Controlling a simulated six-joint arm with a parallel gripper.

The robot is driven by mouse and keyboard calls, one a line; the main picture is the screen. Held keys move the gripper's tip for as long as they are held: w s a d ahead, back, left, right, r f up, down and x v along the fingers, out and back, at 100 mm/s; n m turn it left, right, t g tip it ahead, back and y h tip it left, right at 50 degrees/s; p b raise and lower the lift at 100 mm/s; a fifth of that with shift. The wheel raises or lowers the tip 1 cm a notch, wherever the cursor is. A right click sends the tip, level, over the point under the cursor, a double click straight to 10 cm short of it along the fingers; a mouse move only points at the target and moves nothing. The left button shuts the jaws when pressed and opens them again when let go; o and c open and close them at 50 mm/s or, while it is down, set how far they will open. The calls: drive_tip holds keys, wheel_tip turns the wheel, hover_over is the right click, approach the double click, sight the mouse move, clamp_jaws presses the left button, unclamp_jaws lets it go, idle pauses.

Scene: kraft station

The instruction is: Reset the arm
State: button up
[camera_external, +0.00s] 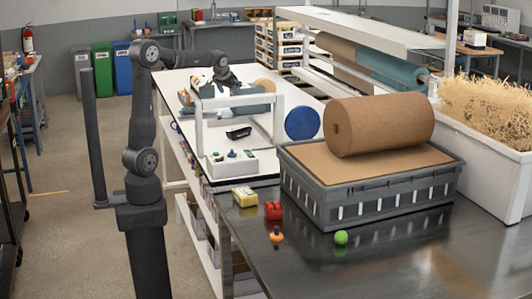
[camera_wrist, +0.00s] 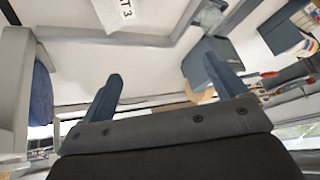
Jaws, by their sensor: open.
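My arm rises at the left of the external view and reaches right over the white bench (camera_external: 178,90). My gripper (camera_external: 213,84) is small and partly hard to make out there, above the far part of the bench, behind the light grey frame (camera_external: 240,102). In the wrist view my gripper (camera_wrist: 162,68) has its two blue-grey fingers wide apart, with nothing between them. Beyond the fingers lie a pale surface and a white label (camera_wrist: 120,12).
A brown paper roll (camera_external: 378,124) lies on a grey crate (camera_external: 370,200). A green ball (camera_external: 341,237), an orange object (camera_external: 276,236), a red object (camera_external: 273,210) and a yellow box (camera_external: 244,196) stand on the dark table (camera_external: 400,265). A blue disc (camera_external: 302,122) stands behind.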

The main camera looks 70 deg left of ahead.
wheel_tip(320, 180, up, 5)
drive_tip(key=w+d+n, duration=0.1)
drive_tip(key=w+d+r+m, duration=0.1)
drive_tip(key=w+d+r, duration=0.1)
drive_tip(key=w+d, duration=0.3)
drive_tip(key=w+d+r+m+h, duration=0.1)
drive_tip(key=w+d+r, duration=0.2)
drive_tip(key=d, duration=1.1)
drive_tip(key=w+d+r+m+t, duration=0.1)
drive_tip(key=w+d+r+m, duration=0.1)
drive_tip(key=w+d, duration=0.5)
drive_tip(key=d+r, duration=0.1)
drive_tip(key=d, duration=0.2)
drive_tip(key=shift+w, duration=0.15)
drive_tip(key=shift+r, duration=0.1)
drive_tip(key=shift+o, duration=1.1)
